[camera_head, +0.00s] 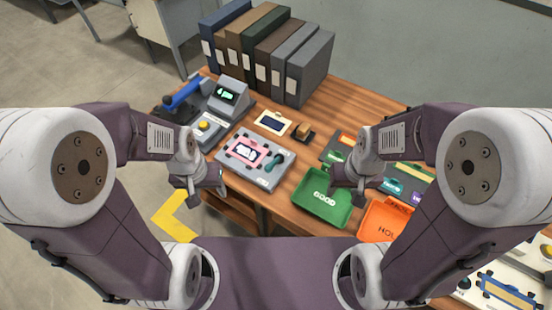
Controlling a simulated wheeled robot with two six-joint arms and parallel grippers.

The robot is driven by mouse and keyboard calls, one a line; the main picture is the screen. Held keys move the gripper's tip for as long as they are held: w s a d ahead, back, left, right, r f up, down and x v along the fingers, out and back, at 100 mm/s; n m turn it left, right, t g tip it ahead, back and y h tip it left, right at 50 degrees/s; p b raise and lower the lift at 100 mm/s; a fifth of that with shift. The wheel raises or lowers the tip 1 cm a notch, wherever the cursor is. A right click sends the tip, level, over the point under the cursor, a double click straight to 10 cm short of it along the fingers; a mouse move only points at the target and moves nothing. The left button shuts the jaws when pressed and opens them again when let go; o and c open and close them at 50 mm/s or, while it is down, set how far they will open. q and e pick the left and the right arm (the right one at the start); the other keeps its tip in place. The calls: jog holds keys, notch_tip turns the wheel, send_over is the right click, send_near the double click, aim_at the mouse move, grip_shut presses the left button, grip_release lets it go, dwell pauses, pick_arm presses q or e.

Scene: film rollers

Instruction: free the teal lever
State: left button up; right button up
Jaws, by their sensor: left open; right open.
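The teal lever (275,160) sits on the right part of a grey device (232,179) on the wooden table. A white card with a pink frame (247,150) lies on the device, left of the lever. My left gripper (212,189) is open, left of the device and apart from the lever. My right gripper (346,190) is open, over the right side of the green tray (322,216) and right of the lever. Both grippers look empty. What holds the lever is too small to make out.
Binders (308,68) stand along the back. A blue-handled tool (183,93) and a grey unit with a green screen (231,94) are at the back left. An orange tray (384,220) is at the right. A small framed card (272,122) lies behind the device.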

jog(key=shift+c, duration=0.5)
jog(key=m+y, duration=0.2)
jog(key=m, duration=0.5)
send_near(271, 165)
jog(key=w+d, duration=0.2)
jog(key=shift+n+h, duration=0.3)
jog(key=a+f, duration=0.1)
jog(key=f, duration=0.2)
jog(key=a+f, duration=0.1)
jog(key=f, duration=0.3)
jog(key=s+a+f, duration=0.1)
jog(key=a+f, duration=0.1)
jog(key=f, duration=0.2)
jog(key=shift+f, duration=0.1)
jog(key=shift+a, duration=0.1)
